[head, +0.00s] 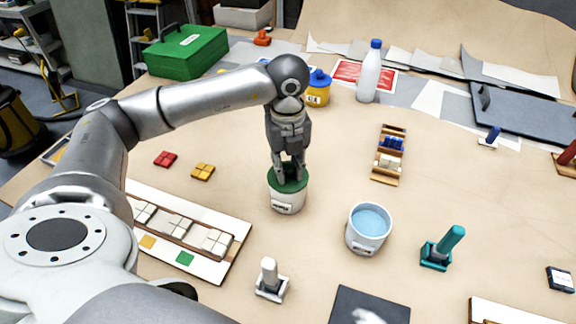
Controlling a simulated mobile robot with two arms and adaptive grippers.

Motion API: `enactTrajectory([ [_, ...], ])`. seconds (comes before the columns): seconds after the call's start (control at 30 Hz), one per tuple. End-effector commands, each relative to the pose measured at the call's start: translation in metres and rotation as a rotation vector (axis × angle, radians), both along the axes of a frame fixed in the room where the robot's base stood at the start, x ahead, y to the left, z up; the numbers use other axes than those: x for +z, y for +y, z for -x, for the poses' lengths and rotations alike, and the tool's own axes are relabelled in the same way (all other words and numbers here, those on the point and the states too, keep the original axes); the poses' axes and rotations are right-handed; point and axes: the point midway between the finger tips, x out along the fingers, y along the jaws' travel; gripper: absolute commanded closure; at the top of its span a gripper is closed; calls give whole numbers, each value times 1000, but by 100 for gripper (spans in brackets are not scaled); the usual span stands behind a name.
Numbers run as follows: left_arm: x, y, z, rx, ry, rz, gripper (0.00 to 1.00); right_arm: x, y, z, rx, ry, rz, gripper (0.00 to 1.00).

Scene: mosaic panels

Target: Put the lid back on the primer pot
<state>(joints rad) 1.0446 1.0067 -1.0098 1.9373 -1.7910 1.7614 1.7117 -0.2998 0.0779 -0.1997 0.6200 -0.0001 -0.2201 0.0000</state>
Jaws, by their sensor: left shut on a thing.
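My left gripper (289,176) points straight down and is shut on a green lid (302,184), at its top. The lid is on, or just above, a white pot (288,204) with a small dark label; I cannot tell whether it is fully seated. The lid looks level and roughly centred over the pot's mouth. The fingers hide part of the lid. A second white pot (354,240) stands to the right, open, with pale blue liquid in it. I cannot read which label says primer. My right gripper is not in view.
A mosaic tray (222,269) lies left of the pots, a wooden tile rack (378,178) to the right. A white tool (270,281) and a teal tool (441,249) stand in front. A yellow glue pot (316,93) and a white bottle (368,80) stand behind.

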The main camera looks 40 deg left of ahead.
Motion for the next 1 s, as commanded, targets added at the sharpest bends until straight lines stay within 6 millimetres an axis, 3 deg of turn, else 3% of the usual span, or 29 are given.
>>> enactTrajectory([
  [0.17, 0, 0, 0, 0, 0, 0, 93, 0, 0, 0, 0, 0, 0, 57],
  [0.2, 0, 0, 0, 0, 0, 0, 74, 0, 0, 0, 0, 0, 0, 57],
  [0.37, 0, 0, 0, 0, 0, 0, 54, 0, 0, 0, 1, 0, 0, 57],
  [0.6, 0, 0, 0, 0, 0, 0, 52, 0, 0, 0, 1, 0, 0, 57],
  [0.8, 0, 0, 0, 0, 0, 0, 31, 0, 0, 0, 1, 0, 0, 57],
  [1.0, 0, 0, 0, 0, 0, 0, 31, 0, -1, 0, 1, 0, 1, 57],
])
